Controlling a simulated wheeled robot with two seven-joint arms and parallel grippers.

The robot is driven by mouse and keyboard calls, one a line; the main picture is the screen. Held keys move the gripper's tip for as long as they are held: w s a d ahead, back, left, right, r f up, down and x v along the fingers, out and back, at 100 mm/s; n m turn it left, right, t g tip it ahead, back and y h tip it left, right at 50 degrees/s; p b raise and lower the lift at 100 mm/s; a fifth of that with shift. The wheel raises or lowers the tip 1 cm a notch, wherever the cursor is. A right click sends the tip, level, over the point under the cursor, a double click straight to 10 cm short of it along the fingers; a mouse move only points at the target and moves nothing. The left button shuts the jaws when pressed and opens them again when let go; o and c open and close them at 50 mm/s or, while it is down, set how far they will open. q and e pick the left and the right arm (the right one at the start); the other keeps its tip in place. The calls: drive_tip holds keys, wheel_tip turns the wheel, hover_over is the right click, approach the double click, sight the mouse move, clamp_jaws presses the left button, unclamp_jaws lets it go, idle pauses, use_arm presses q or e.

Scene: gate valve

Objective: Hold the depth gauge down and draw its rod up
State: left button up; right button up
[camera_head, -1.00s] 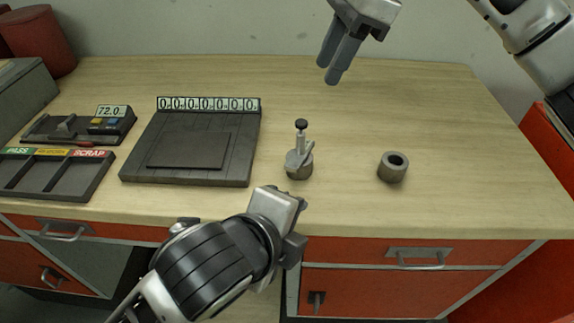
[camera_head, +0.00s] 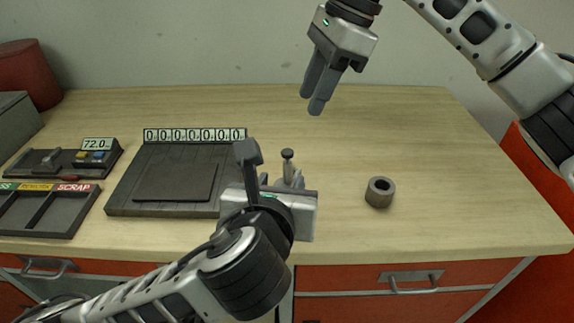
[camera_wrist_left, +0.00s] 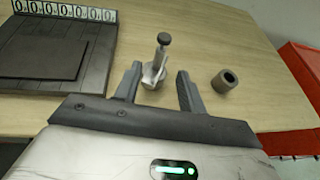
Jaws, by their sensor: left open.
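The depth gauge (camera_head: 288,164) stands upright on the bench, with a dark knob on top of its thin rod. In the head view my left gripper hides its lower part. In the left wrist view the gauge (camera_wrist_left: 155,72) shows between and just beyond the two open fingers, its dark knob (camera_wrist_left: 164,38) standing higher. My left gripper (camera_head: 280,180) is open and empty, on the near side of the gauge. My right gripper (camera_head: 312,108) hangs above the back of the bench, well behind the gauge and empty. Its fingers look close together, and whether they touch is unclear.
A grey ring (camera_head: 380,192) stands right of the gauge. A dark plate with a number display (camera_head: 195,135) lies left of it. Further left are a sorting tray (camera_head: 45,215) and a small device reading 72.0 (camera_head: 97,152).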

sight(287, 168)
use_arm(q)
drive_tip(key=x, duration=1)
drive_tip(key=shift+w+d+f, duration=0.1)
drive_tip(key=shift+w+f, duration=0.05)
drive_tip(key=shift+w, duration=0.2)
drive_tip(key=shift+c, duration=0.2)
clamp_jaws()
use_arm(e)
drive_tip(key=o, duration=1)
drive_tip(key=shift+a+n, duration=0.25)
drive_tip(key=shift+n, duration=0.25)
drive_tip(key=a+n, duration=0.1)
drive_tip(key=n, duration=0.1)
drive_tip(key=a+f+n+h, duration=0.1)
drive_tip(key=n, duration=0.2)
drive_tip(key=s+a+n+h, duration=0.1)
drive_tip(key=n, duration=0.2)
drive_tip(key=shift+a+f, duration=0.2)
drive_tip(key=shift+f, duration=0.05)
drive_tip(key=n, duration=0.2)
drive_tip(key=n+h, duration=0.1)
drive_tip(key=shift+a+f+n, duration=0.2)
drive_tip(key=shift+f+n, duration=0.15)
drive_tip(key=shift+n, duration=0.05)
drive_tip(key=n, duration=0.1)
drive_tip(key=n+h, duration=0.1)
drive_tip(key=shift+w+d+f+n+t, duration=0.1)
drive_tip(key=shift+w+f+n+t, duration=0.1)
drive_tip(key=shift+f+n+t, duration=0.15)
drive_tip(key=shift+f, duration=4.45)
